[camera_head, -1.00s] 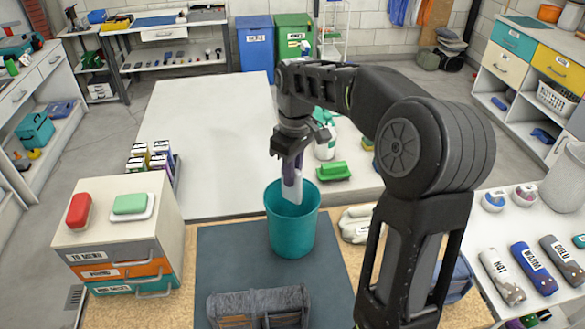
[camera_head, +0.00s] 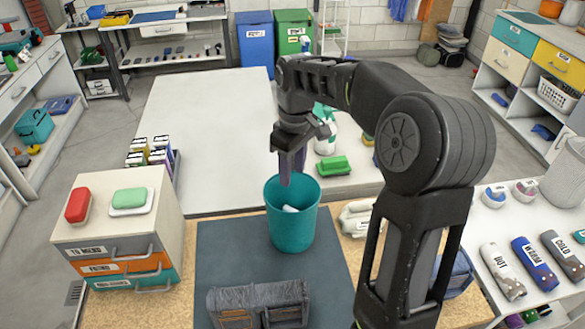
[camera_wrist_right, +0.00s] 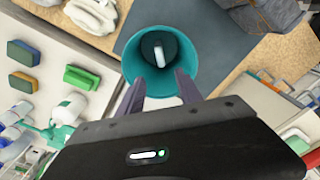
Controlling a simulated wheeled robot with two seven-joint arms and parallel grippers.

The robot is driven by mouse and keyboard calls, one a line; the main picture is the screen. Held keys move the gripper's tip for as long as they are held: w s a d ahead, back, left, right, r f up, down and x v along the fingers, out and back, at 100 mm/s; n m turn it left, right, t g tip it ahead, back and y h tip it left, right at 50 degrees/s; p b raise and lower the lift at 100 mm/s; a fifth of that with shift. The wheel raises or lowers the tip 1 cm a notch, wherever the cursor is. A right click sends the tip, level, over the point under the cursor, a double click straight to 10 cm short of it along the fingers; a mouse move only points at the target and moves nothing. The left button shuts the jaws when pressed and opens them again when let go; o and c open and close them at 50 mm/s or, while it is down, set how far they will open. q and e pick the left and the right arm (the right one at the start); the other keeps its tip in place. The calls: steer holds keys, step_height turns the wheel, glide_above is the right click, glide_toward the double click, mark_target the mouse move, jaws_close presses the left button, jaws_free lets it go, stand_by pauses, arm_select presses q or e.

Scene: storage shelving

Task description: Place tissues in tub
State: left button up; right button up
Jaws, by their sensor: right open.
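The teal tub (camera_head: 291,232) stands upright on the dark mat in the head view and fills the upper middle of the right wrist view (camera_wrist_right: 190,82). A white tissue (camera_head: 290,209) lies inside the tub; in the right wrist view it is a small white strip (camera_wrist_right: 158,54) near the bottom. My right gripper (camera_head: 291,178) is above the tub's opening, pointing down. Its fingers (camera_wrist_right: 160,88) are apart in the wrist view with nothing between them. My left gripper is not in view.
The dark mat (camera_head: 230,255) lies under the tub. A small drawer unit (camera_head: 118,235) with red and green soap bars stands left. Several rolled towels (camera_head: 533,264) lie at right. The white table (camera_head: 195,125) behind is largely bare.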

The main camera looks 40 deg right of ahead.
stand_by(0.3)
step_height(320, 180, up, 7)
steer(key=p, duration=0.3)
steer(key=shift+p, duration=0.3)
stand_by(0.6)
